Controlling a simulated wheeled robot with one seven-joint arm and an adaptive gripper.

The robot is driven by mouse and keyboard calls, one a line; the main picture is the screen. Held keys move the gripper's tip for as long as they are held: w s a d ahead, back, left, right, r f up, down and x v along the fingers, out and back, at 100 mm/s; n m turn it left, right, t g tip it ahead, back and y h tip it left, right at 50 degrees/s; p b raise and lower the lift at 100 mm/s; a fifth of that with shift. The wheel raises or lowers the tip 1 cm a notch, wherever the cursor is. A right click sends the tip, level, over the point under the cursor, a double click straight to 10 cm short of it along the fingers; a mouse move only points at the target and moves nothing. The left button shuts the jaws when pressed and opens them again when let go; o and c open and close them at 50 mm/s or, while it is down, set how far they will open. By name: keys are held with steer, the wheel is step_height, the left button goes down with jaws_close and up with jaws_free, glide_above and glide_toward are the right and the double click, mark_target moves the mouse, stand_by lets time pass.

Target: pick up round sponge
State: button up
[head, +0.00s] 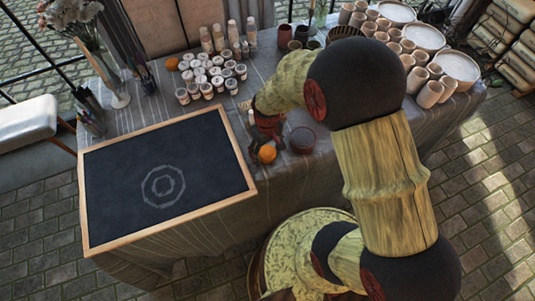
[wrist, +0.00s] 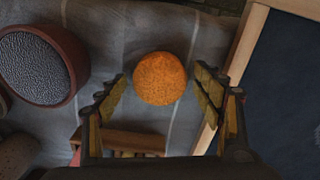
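The round sponge (wrist: 160,78) is an orange ball-like piece lying on the grey striped tablecloth. In the head view the sponge (head: 267,154) sits near the table's front edge, just right of the framed blackboard. My gripper (wrist: 160,92) is open in the wrist view, with one finger on each side of the sponge and a gap to both. In the head view my gripper (head: 264,133) points down right behind the sponge, and its fingertips are partly hidden. I cannot tell the height of the fingertips over the cloth.
A dark reddish bowl (wrist: 42,64) stands left of the sponge in the wrist view; it is the cup (head: 302,141) in the head view. The wooden-framed blackboard (head: 165,180) lies close on the other side. Several paint jars (head: 210,75) stand behind. Another orange piece (head: 172,64) lies at the back.

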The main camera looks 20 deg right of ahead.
mark_target(267, 151)
steer(key=shift+c, duration=1.1)
steer(key=c, duration=0.6)
steer(key=shift+c, duration=0.2)
steer(key=shift+r+p, duration=0.3)
steer(key=shift+r, duration=0.25)
step_height(267, 151, up, 2)
steer(key=shift+r+p, duration=0.15)
steer(key=shift+p, duration=0.45)
steer(key=s+d+r+p, duration=0.4)
steer(key=s+d+r, duration=0.4)
steer(key=s, duration=0.3)
steer(key=shift+s+r+p, duration=0.25)
steer(key=shift+r+p, duration=0.05)
steer(key=shift+r, duration=0.5)
